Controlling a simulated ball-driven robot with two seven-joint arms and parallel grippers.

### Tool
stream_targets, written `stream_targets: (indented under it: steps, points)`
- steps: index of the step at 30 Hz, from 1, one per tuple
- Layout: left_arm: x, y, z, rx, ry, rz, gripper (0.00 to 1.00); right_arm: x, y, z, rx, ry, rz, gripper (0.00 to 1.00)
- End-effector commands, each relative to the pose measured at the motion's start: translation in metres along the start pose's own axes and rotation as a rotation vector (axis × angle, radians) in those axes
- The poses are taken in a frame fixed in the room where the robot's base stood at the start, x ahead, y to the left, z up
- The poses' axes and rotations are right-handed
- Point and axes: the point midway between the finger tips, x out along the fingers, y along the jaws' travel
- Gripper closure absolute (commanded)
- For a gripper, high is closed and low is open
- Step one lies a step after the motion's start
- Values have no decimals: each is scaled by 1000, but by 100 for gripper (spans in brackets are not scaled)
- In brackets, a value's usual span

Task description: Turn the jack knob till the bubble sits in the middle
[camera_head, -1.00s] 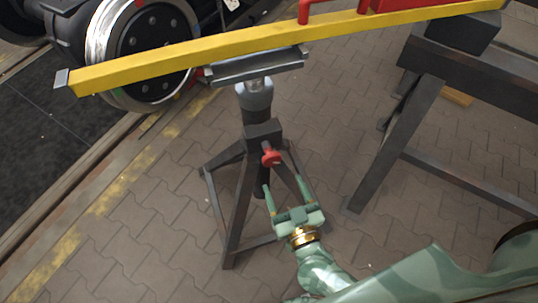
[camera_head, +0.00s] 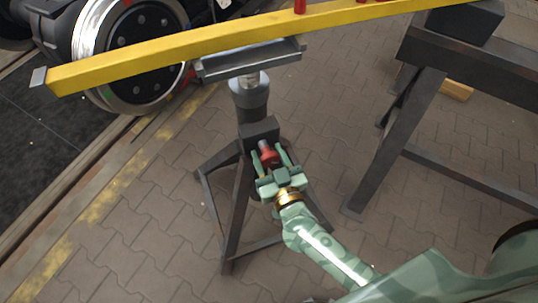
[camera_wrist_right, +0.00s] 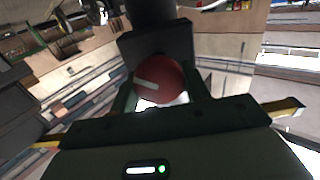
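The red jack knob (camera_head: 267,153) sticks out of the dark jack stand (camera_head: 249,103). My right gripper (camera_head: 271,156) has come up to it, with one finger on each side of the knob. In the right wrist view the round knob (camera_wrist_right: 160,80) with a pale stripe sits between the fingers, and slim gaps seem to remain, so the gripper looks open around it. The yellow beam (camera_head: 160,58) lies over the jack's grey top plate (camera_head: 250,61). No bubble shows in either view. My left gripper is not in view.
A dark trestle (camera_head: 425,85) stands at the right under the beam's other end, with a small wood block (camera_head: 457,90) on the paving beside it. A wheel (camera_head: 130,55) stands behind the beam at left. The paving between jack and trestle is clear.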

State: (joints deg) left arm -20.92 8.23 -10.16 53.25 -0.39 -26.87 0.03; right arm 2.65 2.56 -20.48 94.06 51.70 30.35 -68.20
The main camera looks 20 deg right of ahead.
Motion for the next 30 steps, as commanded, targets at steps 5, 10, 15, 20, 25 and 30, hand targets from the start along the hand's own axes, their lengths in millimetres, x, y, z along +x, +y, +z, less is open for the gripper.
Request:
stream_targets:
  steps: [5,10,15,20,25,30]
  points:
    - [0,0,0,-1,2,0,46,0,0,0,3,0,0,76]
    - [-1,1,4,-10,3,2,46,0,0,-1,35,1,0,76]
    - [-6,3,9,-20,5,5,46,0,0,-3,119,2,-1,76]
    - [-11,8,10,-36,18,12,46,0,1,-3,239,2,-1,76]
    - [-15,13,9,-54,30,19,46,0,2,-2,382,1,-1,76]
    - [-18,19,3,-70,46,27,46,0,2,-1,513,0,-1,76]
